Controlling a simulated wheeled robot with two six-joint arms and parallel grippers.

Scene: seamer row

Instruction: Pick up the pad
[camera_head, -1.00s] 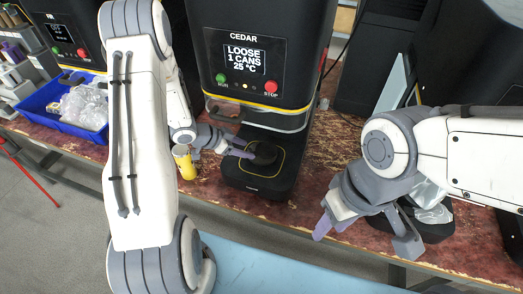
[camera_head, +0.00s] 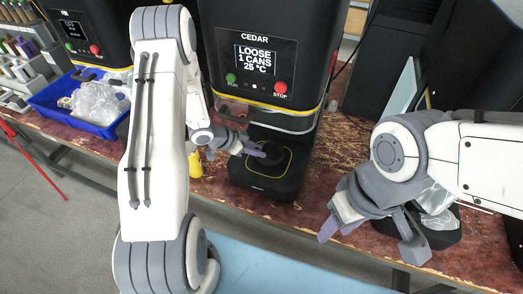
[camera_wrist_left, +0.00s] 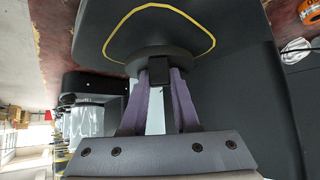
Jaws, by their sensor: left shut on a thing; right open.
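The pad (camera_head: 274,156) is a dark round disc at the base of the black CEDAR machine (camera_head: 259,80). In the left wrist view the pad (camera_wrist_left: 177,62) shows a small dark block between the purple fingers. My left gripper (camera_head: 259,150) reaches in from the left and is shut on the pad; its fingers (camera_wrist_left: 158,75) sit against both sides of the block. The pad lies within the yellow outline of the machine's base, and I cannot tell whether it touches the base. My right gripper (camera_head: 371,240) is open and empty over the table's front edge.
A yellow can (camera_head: 196,166) stands left of the base, partly behind my left arm. A blue bin (camera_head: 105,131) with clear plastic bags is at the left. The machine's upper head overhangs the pad. Red-brown table (camera_head: 315,185) is bare right of the base.

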